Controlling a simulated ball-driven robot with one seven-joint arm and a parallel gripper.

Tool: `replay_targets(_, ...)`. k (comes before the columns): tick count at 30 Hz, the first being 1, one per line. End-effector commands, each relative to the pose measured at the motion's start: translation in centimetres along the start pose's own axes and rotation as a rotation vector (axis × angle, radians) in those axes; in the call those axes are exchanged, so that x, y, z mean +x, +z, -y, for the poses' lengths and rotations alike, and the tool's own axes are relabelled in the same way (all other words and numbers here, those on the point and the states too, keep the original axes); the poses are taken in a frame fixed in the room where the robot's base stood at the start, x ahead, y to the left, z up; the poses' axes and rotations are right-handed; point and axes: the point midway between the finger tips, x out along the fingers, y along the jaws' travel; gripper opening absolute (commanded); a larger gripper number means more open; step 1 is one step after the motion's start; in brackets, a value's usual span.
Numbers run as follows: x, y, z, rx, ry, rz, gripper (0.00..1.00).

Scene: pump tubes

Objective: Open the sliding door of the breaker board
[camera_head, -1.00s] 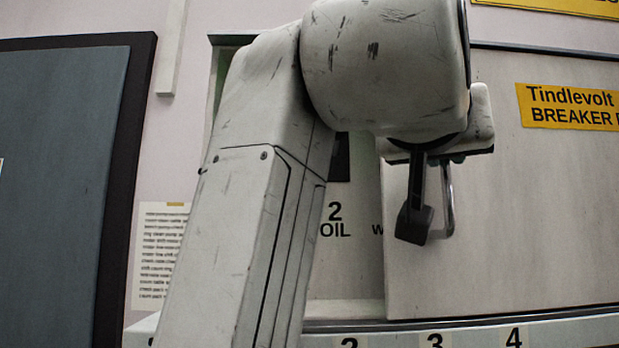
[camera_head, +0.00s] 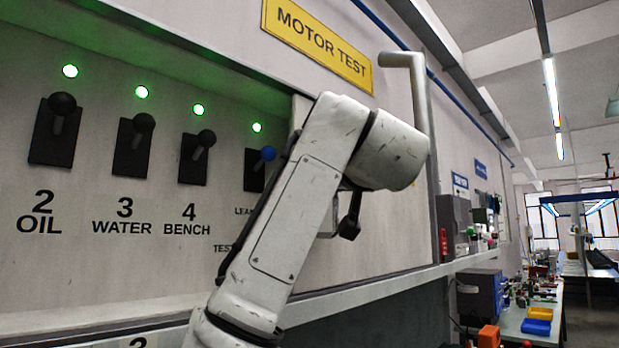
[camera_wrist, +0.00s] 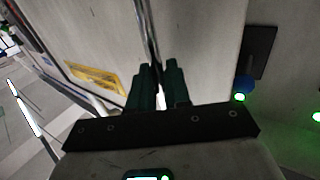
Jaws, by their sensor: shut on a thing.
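The sliding door is the pale panel (camera_head: 385,240) behind my arm in the head view; it also fills the upper middle of the wrist view (camera_wrist: 205,50). In the head view my arm hides the handle and much of the door. Left of the door the board is uncovered, with black levers 2 OIL (camera_head: 53,130), 3 WATER (camera_head: 134,145), 4 BENCH (camera_head: 197,157) and a blue-knobbed lever (camera_head: 262,165).
Green lamps (camera_head: 141,92) glow above the levers. A ledge (camera_head: 400,277) runs below the board. A grey pipe (camera_head: 420,100) stands out from the wall right of my arm. A bench with bins (camera_head: 537,326) is farther right.

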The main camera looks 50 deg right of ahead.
Motion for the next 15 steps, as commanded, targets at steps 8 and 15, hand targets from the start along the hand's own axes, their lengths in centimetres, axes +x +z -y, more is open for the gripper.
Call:
replay_targets(8, 0.82, -0.07, -1.08, -0.001, -0.002, -0.001, 0.0)
replay_targets(15, 0.83, -0.08, -1.04, -0.001, -0.003, -0.001, 0.0)
